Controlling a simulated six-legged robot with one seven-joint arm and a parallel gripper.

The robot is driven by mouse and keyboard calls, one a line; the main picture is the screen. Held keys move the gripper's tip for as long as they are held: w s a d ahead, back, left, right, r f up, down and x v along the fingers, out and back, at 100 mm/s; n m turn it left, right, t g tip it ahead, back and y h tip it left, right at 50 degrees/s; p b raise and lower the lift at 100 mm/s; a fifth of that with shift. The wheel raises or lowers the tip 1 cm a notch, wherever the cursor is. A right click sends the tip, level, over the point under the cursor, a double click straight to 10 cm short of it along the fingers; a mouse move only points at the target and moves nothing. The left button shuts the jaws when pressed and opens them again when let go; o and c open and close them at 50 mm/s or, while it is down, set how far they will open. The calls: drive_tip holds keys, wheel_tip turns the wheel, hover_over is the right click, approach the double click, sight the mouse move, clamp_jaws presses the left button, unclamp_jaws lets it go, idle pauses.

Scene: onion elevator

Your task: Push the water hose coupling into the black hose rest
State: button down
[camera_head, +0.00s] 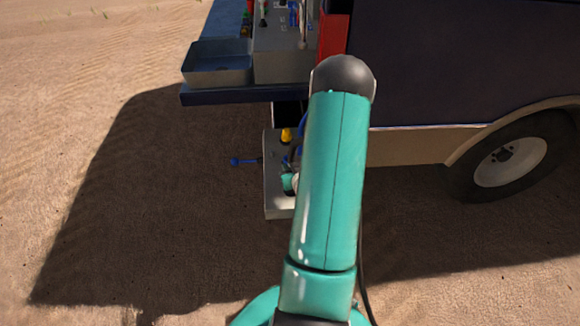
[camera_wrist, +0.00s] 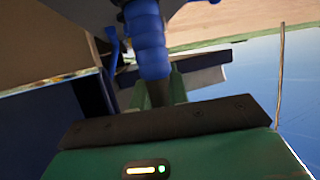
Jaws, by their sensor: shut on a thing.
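In the wrist view, a ribbed blue piece (camera_wrist: 148,40), which looks like the water hose coupling, stands between the green fingers of my gripper (camera_wrist: 160,92). The fingers are shut on it, and its upper end runs up out of the picture or behind a grey part. In the head view, my arm hides most of the gripper; a small teal part shows at its left edge beside a grey panel. I cannot clearly make out the black hose rest in either view, nor whether the coupling touches it.
A dark vehicle (camera_head: 440,60) with a wheel (camera_head: 510,160) stands at the right. A grey tray (camera_head: 218,64) sits on a blue shelf (camera_head: 225,95) above the grey panel (camera_head: 278,200). A blue handle (camera_head: 245,161) sticks out left. Sandy ground at left is clear.

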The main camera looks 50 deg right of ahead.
drive_tip(key=shift+f, duration=0.1)
drive_tip(key=c, duration=1.3)
unclamp_jaws()
